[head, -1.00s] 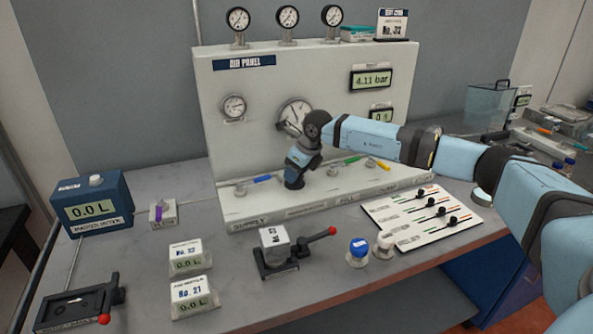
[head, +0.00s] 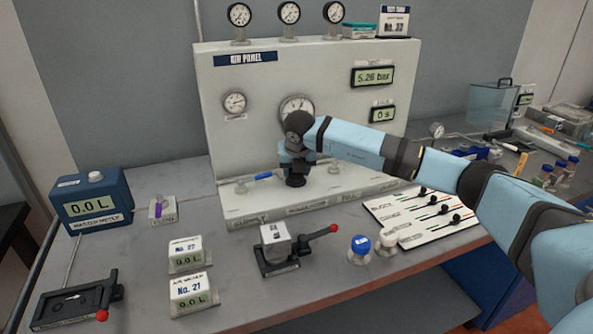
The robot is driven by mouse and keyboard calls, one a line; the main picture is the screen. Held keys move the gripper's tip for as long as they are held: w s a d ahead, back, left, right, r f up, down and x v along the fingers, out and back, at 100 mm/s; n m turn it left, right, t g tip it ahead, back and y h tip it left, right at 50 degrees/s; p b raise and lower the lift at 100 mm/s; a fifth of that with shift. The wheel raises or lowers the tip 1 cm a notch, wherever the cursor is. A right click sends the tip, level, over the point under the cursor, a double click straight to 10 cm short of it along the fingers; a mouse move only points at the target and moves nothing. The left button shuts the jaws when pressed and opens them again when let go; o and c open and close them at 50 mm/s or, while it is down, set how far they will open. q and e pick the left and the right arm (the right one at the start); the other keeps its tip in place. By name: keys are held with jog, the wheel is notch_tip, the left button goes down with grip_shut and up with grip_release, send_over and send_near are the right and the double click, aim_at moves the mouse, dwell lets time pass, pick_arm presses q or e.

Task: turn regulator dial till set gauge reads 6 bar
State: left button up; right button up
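The air panel (head: 229,140) stands at the back of the table. Its upper digital display (head: 372,76) reads about 5.26 bar. A round gauge (head: 297,106) at the panel's middle is partly covered by my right arm. My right gripper (head: 295,180) points down at the panel's front ledge, over a dark round base that seems to be the regulator dial. The arm hides the dial's top and the fingertips, so I cannot tell whether the gripper is shut on it. My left gripper is not in view.
A smaller gauge (head: 234,103) and a blue-handled valve (head: 262,176) are left of my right gripper. A slider board (head: 420,215) lies to the right. A red-knobbed lever clamp (head: 280,250), blue knob (head: 359,248) and blue master meter (head: 92,203) stand on the table.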

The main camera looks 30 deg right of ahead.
jog(key=shift+m+h, duration=0.3)
jog(key=shift+m, duration=0.6)
jog(key=shift+r, duration=0.1)
jog(key=o, duration=0.9)
jog(key=shift+c, duration=0.2)
jog(key=shift+o, duration=0.3)
jog(key=shift+a, duration=0.1)
jog(key=v, duration=1.3)
jog(key=shift+w+r, duration=0.2)
jog(key=shift+r, duration=0.25)
